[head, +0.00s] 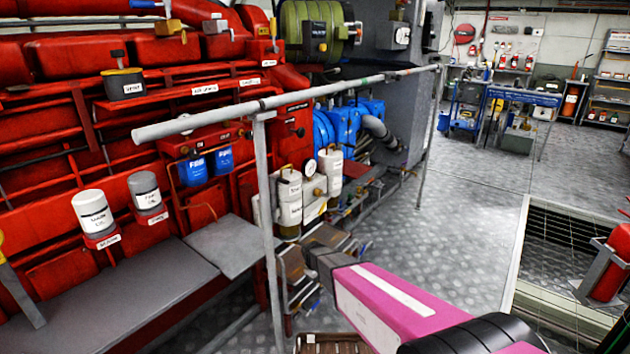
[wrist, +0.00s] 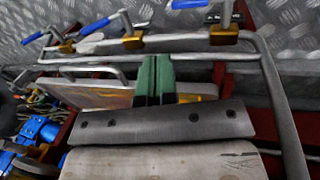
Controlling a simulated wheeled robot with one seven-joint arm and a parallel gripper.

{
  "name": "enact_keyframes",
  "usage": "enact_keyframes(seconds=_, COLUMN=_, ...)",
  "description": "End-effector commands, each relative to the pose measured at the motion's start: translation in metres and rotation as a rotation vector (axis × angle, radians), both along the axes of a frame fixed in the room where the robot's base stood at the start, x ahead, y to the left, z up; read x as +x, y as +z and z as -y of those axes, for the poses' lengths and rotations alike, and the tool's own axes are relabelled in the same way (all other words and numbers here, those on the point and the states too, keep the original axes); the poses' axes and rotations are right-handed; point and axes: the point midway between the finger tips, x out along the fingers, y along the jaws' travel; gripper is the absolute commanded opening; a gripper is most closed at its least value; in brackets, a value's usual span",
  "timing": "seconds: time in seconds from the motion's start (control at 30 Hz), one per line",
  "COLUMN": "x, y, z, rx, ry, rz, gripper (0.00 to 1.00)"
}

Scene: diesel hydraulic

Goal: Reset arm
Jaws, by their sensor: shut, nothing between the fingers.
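My arm (head: 385,305), pink with a white stripe and black joints, reaches in from the lower right of the head view. It points up and left toward the grey railing (head: 263,190). Its far end is dark, and the fingers cannot be made out there. In the wrist view my gripper (wrist: 155,64) shows as two green fingers side by side, closed together with nothing between them. Behind the fingers are a pale flat panel (wrist: 105,95) and a grey pipe frame (wrist: 195,40). Whether the fingers touch either cannot be told.
A red engine (head: 60,130) with labelled filters and a grey bench (head: 120,290) fills the left. Blue-handled levers (wrist: 95,22) on brass-coloured blocks show in the wrist view. The metal floor (head: 470,200) is clear mid-right.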

Motion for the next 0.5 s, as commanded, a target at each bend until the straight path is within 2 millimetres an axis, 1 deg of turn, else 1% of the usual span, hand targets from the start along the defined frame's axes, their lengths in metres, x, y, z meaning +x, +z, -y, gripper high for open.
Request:
enact_keyframes(seconds=0.03, x=-0.012, y=0.017, z=0.014, rx=0.01, ry=-0.042, rz=-0.002, gripper=0.0)
enact_keyframes(seconds=0.07, x=-0.018, y=0.027, z=0.023, rx=0.018, ry=-0.073, rz=-0.005, gripper=0.0)
enact_keyframes(seconds=0.17, x=-0.046, y=0.068, z=0.058, rx=0.052, ry=-0.215, rz=-0.018, gripper=0.0)
enact_keyframes(seconds=0.2, x=-0.06, y=0.086, z=0.073, rx=0.07, ry=-0.282, rz=-0.024, gripper=0.0)
enact_keyframes(seconds=0.27, x=-0.081, y=0.112, z=0.095, rx=0.096, ry=-0.383, rz=-0.035, gripper=0.0)
enact_keyframes(seconds=0.3, x=-0.096, y=0.129, z=0.109, rx=0.113, ry=-0.449, rz=-0.043, gripper=0.0)
enact_keyframes(seconds=0.4, x=-0.131, y=0.166, z=0.137, rx=0.153, ry=-0.601, rz=-0.062, gripper=0.0)
enact_keyframes(seconds=0.5, x=-0.16, y=0.193, z=0.156, rx=0.185, ry=-0.724, rz=-0.08, gripper=0.0)
